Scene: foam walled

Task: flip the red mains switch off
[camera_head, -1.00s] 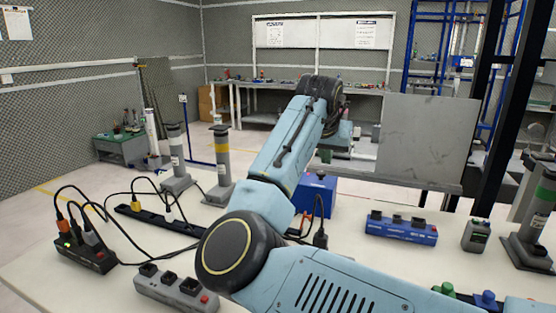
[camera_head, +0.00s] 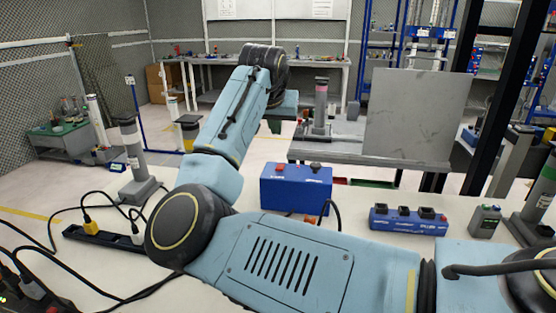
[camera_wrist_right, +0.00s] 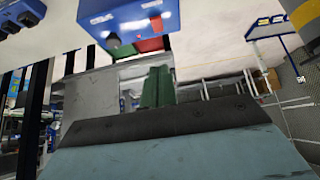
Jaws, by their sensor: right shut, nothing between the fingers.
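The blue box (camera_head: 295,190) stands on the near table, with a small red switch (camera_head: 280,168) and a black knob on its top. In the right wrist view the blue box (camera_wrist_right: 128,15) is at the top edge, with a red part (camera_wrist_right: 157,22) on it. My right gripper (camera_head: 275,126) shows as a small green tip under the wrist, above and beyond the box in the picture. In the wrist view its green fingers (camera_wrist_right: 157,87) are together and empty, apart from the box. My left gripper is out of view.
A blue power strip (camera_head: 408,220) and a grey meter (camera_head: 485,221) stand right of the box. A black strip with cables (camera_head: 95,238) and a grey post (camera_head: 134,160) are at left. A grey panel (camera_head: 415,125) rises behind. My right forearm covers the front middle.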

